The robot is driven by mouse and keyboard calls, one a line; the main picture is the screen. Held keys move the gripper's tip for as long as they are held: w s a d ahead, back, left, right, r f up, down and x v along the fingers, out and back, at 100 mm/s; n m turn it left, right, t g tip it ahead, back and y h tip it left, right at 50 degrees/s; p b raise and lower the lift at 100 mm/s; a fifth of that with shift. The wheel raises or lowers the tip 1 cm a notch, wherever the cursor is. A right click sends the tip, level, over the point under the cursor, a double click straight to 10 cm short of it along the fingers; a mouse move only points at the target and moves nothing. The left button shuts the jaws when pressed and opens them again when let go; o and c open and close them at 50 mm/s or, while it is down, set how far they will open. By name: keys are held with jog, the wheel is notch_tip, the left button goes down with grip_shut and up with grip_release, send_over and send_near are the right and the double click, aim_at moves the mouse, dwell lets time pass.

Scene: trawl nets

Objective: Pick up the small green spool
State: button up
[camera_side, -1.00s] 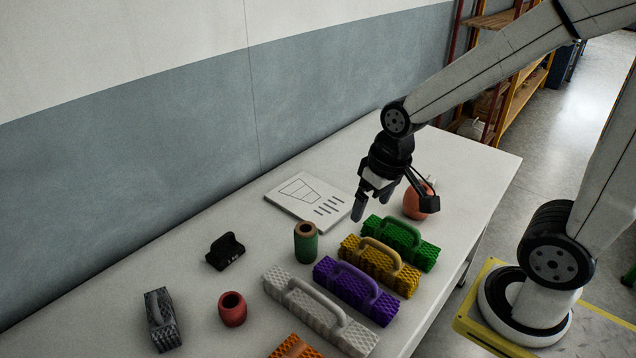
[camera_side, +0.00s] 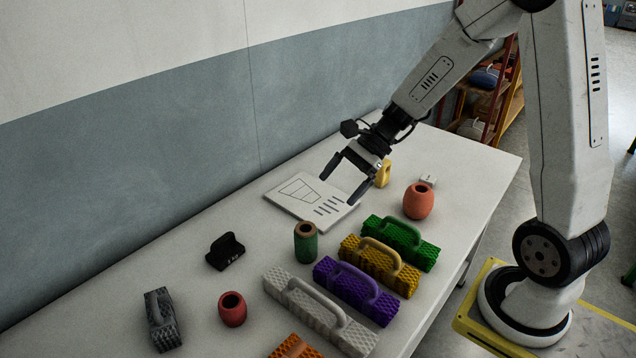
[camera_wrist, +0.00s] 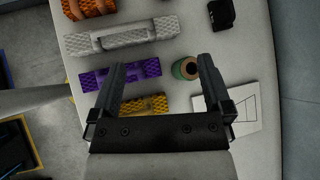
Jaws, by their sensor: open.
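The small green spool (camera_side: 306,243) stands upright on the white table, with a brown top that has a dark hole. In the wrist view the spool (camera_wrist: 185,69) shows from above, between the two fingers and close to the right one. My gripper (camera_side: 342,190) is open and empty. In the side view it is above the printed board, up and to the right of the spool, and its fingers point down and to the left. It also shows in the wrist view (camera_wrist: 160,72). Nothing hides the spool.
Right of the spool are a white (camera_side: 318,315), a purple (camera_side: 356,291), a yellow (camera_side: 380,263) and a green handled block (camera_side: 400,241). A black block (camera_side: 225,251) and a red pot (camera_side: 232,309) lie left. The printed board (camera_side: 310,201), orange pot (camera_side: 418,201) and yellow piece (camera_side: 383,173) are behind.

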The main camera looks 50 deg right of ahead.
jog(key=w+d+r+m+t+y, duration=0.1)
jog(key=w+d+m+t+y, duration=0.1)
jog(key=w+d+m+t, duration=0.4)
jog(key=m+g, duration=0.1)
send_near(306, 239)
jog(key=w+f, duration=0.2)
jog(key=f, duration=0.1)
jog(key=w+f, duration=0.1)
jog(key=shift+w+d+f, duration=0.15)
jog(key=shift+d+f, duration=0.05)
jog(key=shift+d, duration=0.1)
jog(key=shift+x, duration=1.3)
jog(key=shift+x, duration=2.6)
jog(key=shift+r, duration=0.15)
jog(key=c, duration=1.1)
